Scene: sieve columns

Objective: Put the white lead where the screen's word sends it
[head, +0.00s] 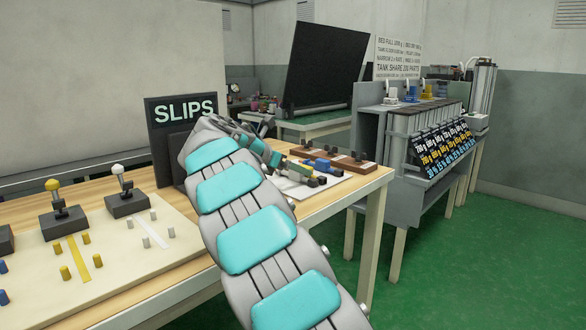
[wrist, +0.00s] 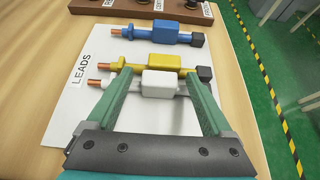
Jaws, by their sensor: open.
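The white lead (wrist: 160,83) lies on a white card marked LEADS (wrist: 75,104), nearest to me of three leads. In the head view my gripper (head: 262,146) reaches over the right part of the table, and the white lead is hard to make out there. The screen (head: 184,110) reads SLIPS.
A yellow lead (wrist: 152,63) lies close behind the white one, and a blue lead (wrist: 165,34) farther back. A brown wooden bar (wrist: 142,8) with partly readable labels is beyond the card. At left, a board (head: 110,270) carries yellow-knobbed and white-knobbed levers. A grey rack (head: 380,165) stands at right.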

